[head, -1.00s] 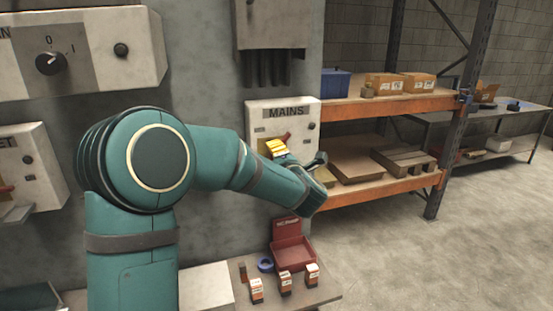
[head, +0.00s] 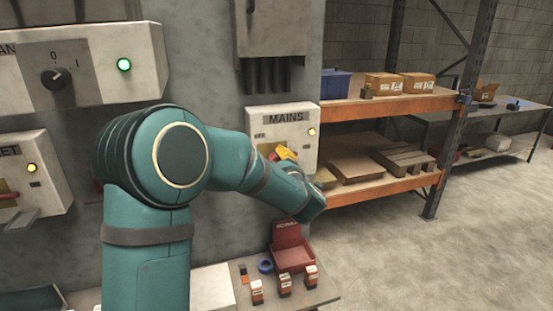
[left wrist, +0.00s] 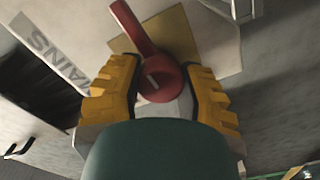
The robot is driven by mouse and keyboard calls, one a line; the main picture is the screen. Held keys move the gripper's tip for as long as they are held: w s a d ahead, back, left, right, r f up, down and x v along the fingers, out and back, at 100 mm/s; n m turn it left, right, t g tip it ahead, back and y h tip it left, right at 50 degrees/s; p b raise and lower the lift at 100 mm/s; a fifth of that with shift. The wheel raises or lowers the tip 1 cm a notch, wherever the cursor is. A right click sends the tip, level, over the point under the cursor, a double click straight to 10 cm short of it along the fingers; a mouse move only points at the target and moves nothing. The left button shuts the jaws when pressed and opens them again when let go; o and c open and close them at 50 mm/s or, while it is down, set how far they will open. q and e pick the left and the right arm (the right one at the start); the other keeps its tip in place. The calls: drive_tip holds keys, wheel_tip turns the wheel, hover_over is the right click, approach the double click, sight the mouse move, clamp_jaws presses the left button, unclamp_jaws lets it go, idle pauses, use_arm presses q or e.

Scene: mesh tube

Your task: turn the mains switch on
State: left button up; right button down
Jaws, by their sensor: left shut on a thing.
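The mains switch box (head: 301,147) is on the wall, a white box labelled MAINS with a lit amber lamp (head: 311,132). My left gripper (head: 284,153) is at its front, its yellow fingers largely covering the switch in the head view. In the left wrist view my left gripper (left wrist: 160,88) is shut on the red switch handle (left wrist: 142,38), with one finger on each side of its round hub. The lever sticks out beyond the fingers, over a yellow plate (left wrist: 179,33). My right gripper is not in view.
A panel with a knob (head: 54,78) and a lit green lamp (head: 124,65) is at the upper left. Another box has a lit amber lamp (head: 32,168). A bench (head: 321,290) with a red bin (head: 293,252) stands below. Orange-beamed shelving (head: 385,108) is to the right.

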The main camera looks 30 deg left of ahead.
use_arm(q)
drive_tip(key=shift+r+m, duration=0.15)
drive_tip(key=shift+m, duration=0.25)
drive_tip(key=o, duration=1.2)
drive_tip(key=shift+a, duration=0.1)
drive_tip(key=v, duration=1.2)
